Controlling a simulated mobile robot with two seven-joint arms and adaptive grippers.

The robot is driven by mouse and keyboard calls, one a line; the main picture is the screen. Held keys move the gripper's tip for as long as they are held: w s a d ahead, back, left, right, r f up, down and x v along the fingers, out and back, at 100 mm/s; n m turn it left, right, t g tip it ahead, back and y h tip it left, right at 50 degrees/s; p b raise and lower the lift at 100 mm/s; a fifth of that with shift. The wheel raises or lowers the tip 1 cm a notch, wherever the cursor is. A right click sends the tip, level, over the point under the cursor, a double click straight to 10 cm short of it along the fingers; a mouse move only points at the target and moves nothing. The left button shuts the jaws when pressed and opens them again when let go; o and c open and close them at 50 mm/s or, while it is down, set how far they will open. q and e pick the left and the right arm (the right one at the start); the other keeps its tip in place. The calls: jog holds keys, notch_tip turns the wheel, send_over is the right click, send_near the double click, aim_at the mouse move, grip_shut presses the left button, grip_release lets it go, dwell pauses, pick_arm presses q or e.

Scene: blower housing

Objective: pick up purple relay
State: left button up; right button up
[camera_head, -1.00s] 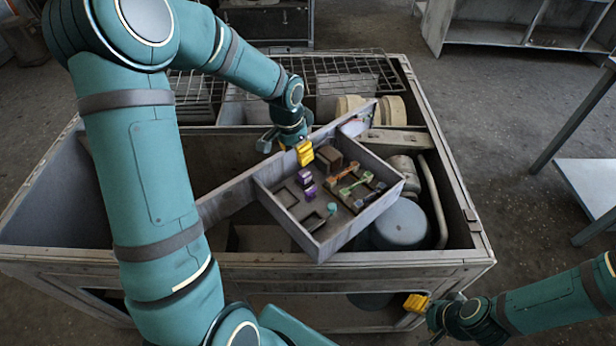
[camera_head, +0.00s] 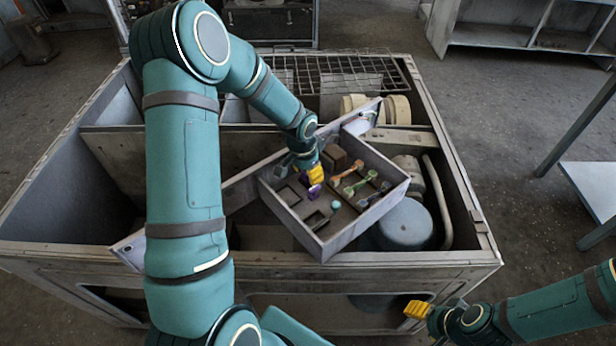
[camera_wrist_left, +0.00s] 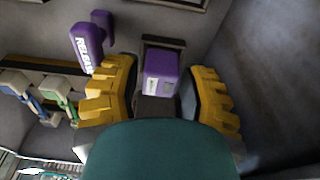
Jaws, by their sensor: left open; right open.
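The purple relay (camera_wrist_left: 160,72) is a small block with a pale label. In the left wrist view it sits between the two yellow fingers of my open left gripper (camera_wrist_left: 160,92), with visible gaps on both sides. In the head view my left gripper (camera_head: 316,175) is down in the grey compartment tray (camera_head: 330,247) and hides part of the purple pieces. A second purple piece (camera_wrist_left: 88,48), with a label and a narrower end, lies left of the gripper in the left wrist view; a purple piece (camera_head: 314,191) shows below the fingers in the head view. My right gripper (camera_head: 417,309) is open and empty, away from the tray.
The tray rests tilted across a large open housing (camera_head: 470,262). It also holds orange (camera_head: 347,171), green (camera_head: 360,183) and dark purple pieces, plus a brown block (camera_head: 334,157). A blue-grey round part (camera_head: 403,226) lies beside the tray. Tray walls rise close around my left gripper.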

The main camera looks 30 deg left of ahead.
pick_arm(q)
jog(key=c, duration=0.6)
jog(key=shift+r, duration=0.15)
notch_tip(320, 180, up, 18)
jog(key=p, duration=0.2)
jog(key=shift+p, duration=0.3)
